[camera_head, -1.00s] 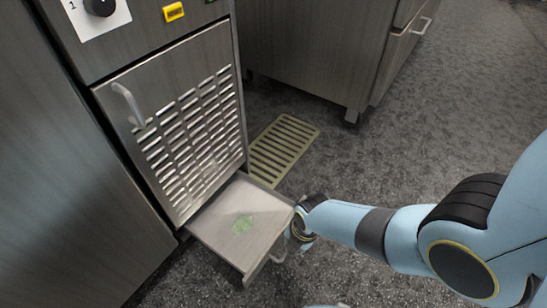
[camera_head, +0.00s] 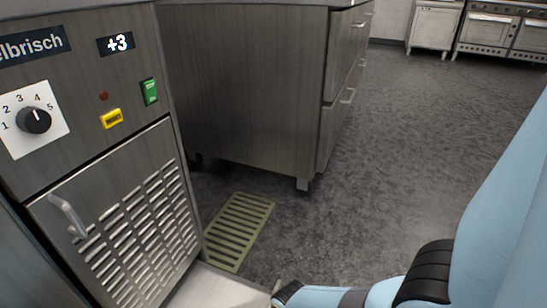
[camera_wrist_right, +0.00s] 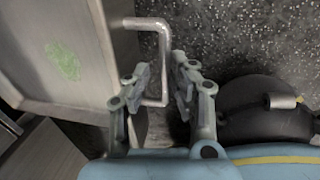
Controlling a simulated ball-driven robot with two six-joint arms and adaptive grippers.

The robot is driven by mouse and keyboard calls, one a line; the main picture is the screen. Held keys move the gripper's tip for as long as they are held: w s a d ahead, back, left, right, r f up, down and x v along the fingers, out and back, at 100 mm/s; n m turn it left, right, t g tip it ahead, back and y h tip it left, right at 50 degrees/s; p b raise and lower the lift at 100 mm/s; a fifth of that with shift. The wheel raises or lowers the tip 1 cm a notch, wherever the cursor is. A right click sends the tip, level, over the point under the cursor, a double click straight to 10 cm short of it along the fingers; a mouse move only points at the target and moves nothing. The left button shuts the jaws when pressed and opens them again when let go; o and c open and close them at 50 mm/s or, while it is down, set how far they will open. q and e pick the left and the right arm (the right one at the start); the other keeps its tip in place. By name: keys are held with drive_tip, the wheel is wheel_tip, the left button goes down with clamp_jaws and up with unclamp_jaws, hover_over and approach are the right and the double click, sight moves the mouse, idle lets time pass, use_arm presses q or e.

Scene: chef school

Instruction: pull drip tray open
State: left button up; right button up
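The drip tray (camera_head: 222,289) is a flat metal drawer sticking out from under the machine's louvred door, at the bottom edge of the head view. Most of it is cut off there. In the right wrist view the tray (camera_wrist_right: 30,85) fills the left side, with a green stain on its floor. Its bent metal handle (camera_wrist_right: 162,42) runs down between the fingers of my right gripper (camera_wrist_right: 165,75). The fingers stand apart on both sides of the bar, with visible gaps, so it looks open around the handle. My left gripper is in neither view.
The machine (camera_head: 85,130) stands at left, with a dial, buttons, a "+3" display and a door handle (camera_head: 68,215). A yellowish floor grate (camera_head: 240,228) lies beside it. A steel cabinet (camera_head: 245,95) stands behind.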

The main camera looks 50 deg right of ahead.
drive_tip(key=shift+r, duration=0.1)
wheel_tip(320, 180, up, 12)
drive_tip(key=s, duration=0.2)
drive_tip(key=shift+d, duration=0.4)
drive_tip(key=shift+f, duration=0.2)
